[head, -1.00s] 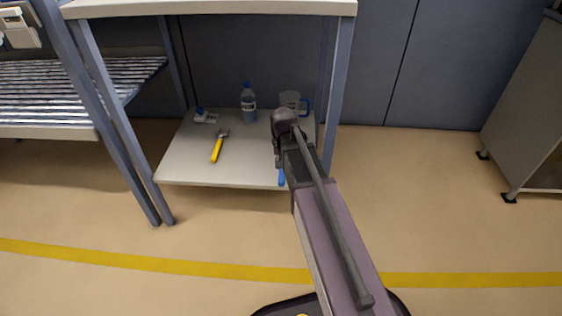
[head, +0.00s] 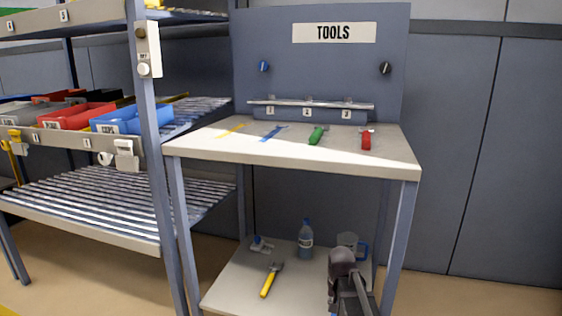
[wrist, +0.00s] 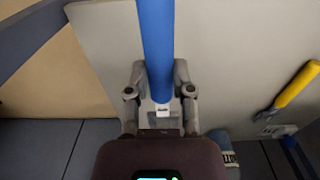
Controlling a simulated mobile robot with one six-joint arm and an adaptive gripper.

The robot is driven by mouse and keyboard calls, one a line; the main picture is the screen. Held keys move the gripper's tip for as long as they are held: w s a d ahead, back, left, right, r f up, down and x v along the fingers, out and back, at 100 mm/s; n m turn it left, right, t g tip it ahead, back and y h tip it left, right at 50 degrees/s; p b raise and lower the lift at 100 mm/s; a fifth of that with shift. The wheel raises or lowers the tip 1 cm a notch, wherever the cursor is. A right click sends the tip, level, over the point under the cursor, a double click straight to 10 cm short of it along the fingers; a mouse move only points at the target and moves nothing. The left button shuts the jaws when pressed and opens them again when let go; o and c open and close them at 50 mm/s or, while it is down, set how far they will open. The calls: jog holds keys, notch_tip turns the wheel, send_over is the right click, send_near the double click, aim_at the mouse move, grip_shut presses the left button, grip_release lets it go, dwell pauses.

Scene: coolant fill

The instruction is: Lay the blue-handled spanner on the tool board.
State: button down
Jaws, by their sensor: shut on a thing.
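In the wrist view, my gripper (wrist: 159,80) is shut on the blue-handled spanner (wrist: 156,35). Its blue handle runs up out of the picture between the two fingers; the spanner's head is hidden or out of view. The tool board (head: 270,30), a blue-grey upright panel lettered TOOLS, stands at the back of the bench top (head: 215,148). It carries two knobs and a rail with numbered tags.
A green-handled tool (head: 318,135) and a red-handled tool (head: 366,139) lie on the bench top, beside thin blue and yellow shapes. A bin rack post (head: 160,190) stands left.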

notch_tip(320, 180, up, 13)
jog(key=p, duration=1.2)
jog(key=shift+s, duration=0.2)
